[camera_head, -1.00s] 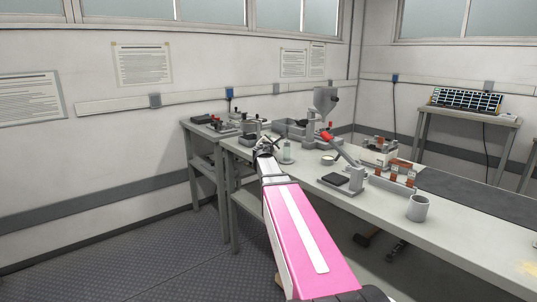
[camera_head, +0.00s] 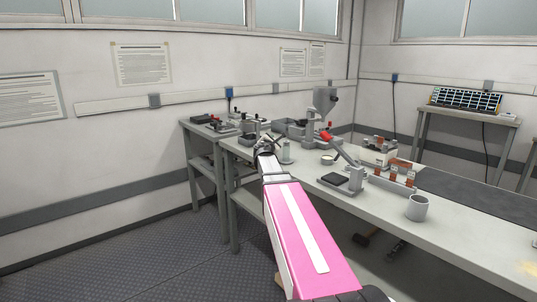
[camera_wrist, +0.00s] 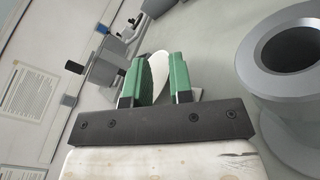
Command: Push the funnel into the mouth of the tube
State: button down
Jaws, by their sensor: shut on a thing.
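My gripper (camera_wrist: 156,78) has green-padded fingers and is shut on a pale, rounded piece, which looks like the funnel (camera_wrist: 158,66). Only part of this piece shows between the fingers, so its spout and tilt cannot be told. A thick grey round body with a dark open mouth, which looks like the tube (camera_wrist: 258,75), stands to the right in the wrist view. It is apart from the held piece. In the head view my gripper (camera_head: 268,142) is at the far left part of the long bench, beside a small pale upright cylinder (camera_head: 286,152). The funnel cannot be made out there.
The long bench (camera_head: 460,222) carries a grey hopper device (camera_head: 325,100), a red-handled lever press (camera_head: 343,150), a dark pad (camera_head: 335,180) and a grey mug (camera_head: 417,207). A smaller side table (camera_head: 186,126) with fixtures stands behind. The bench's front right is mostly clear.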

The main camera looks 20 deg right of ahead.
jog(key=shift+w+a+r, duration=0.15)
jog(key=shift+a+r, duration=0.05)
jog(key=shift+r, duration=0.25)
jog(key=shift+w+a+r, duration=0.15)
jog(key=shift+r, duration=1.5)
